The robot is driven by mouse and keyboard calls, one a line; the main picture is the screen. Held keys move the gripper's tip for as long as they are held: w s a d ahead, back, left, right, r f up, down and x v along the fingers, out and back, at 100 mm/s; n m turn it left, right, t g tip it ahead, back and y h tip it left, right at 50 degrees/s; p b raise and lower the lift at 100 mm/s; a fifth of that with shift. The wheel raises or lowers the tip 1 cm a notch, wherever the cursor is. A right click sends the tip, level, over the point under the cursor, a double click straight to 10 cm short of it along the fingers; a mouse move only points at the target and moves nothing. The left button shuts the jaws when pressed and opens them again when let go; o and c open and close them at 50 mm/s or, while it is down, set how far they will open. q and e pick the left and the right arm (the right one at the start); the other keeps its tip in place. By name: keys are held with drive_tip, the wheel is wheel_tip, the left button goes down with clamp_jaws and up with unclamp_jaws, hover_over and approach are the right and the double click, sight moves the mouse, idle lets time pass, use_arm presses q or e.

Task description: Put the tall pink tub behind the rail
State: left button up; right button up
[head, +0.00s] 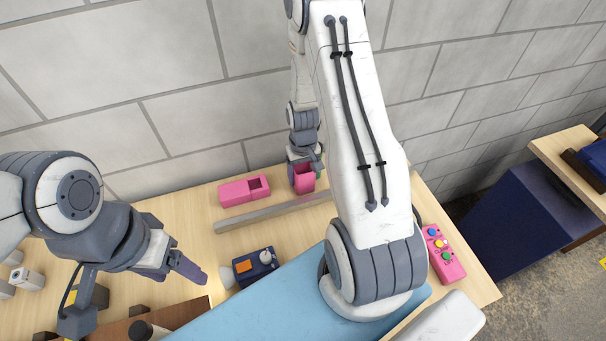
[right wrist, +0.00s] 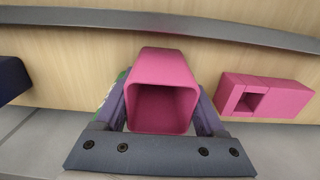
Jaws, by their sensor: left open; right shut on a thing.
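The tall pink tub (head: 305,181) is an open-topped square tub. My right gripper (head: 304,165) is shut on it, and the tub (right wrist: 163,78) shows between the fingers in the right wrist view. The grey rail (head: 272,212) lies along the table; the tub is on its wall side, apart from it. The rail (right wrist: 200,30) also crosses the top of the right wrist view. I cannot tell whether the tub touches the table. My left gripper (head: 190,272) is open and empty over the table at the left, on the near side of the rail.
A low pink block with a square opening (head: 240,192) lies behind the rail, left of the tub. A navy box with a knob (head: 255,266), a blue mat (head: 250,312) and a pink button box (head: 443,254) are in front. A dark blue thing (right wrist: 12,78) is at the wrist view's left.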

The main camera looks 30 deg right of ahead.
drive_tip(key=shift+f, duration=0.1)
drive_tip(key=o, duration=1.3)
drive_tip(key=shift+r, duration=0.25)
wheel_tip(320, 180, up, 12)
drive_tip(key=b, duration=0.2)
drive_tip(key=s+a+r+n, duration=0.2)
drive_tip(key=a+r, duration=0.1)
drive_tip(key=a, duration=0.5)
drive_tip(key=s+a+r+n, duration=0.3)
drive_tip(key=a, duration=0.5)
drive_tip(key=s+a+r+n, duration=0.1)
drive_tip(key=s+a, duration=0.2)
drive_tip(key=s, duration=0.1)
drive_tip(key=s+a+r+n, duration=0.1)
drive_tip(key=s+a+n, duration=0.1)
drive_tip(key=s, duration=0.3)
drive_tip(key=s+a+r+n+y, duration=0.1)
drive_tip(key=s+a+n, duration=0.1)
drive_tip(key=s+a, duration=0.2)
drive_tip(key=shift+s+a+r, duration=0.1)
drive_tip(key=shift+s+r, duration=0.05)
drive_tip(key=shift+s, duration=0.55)
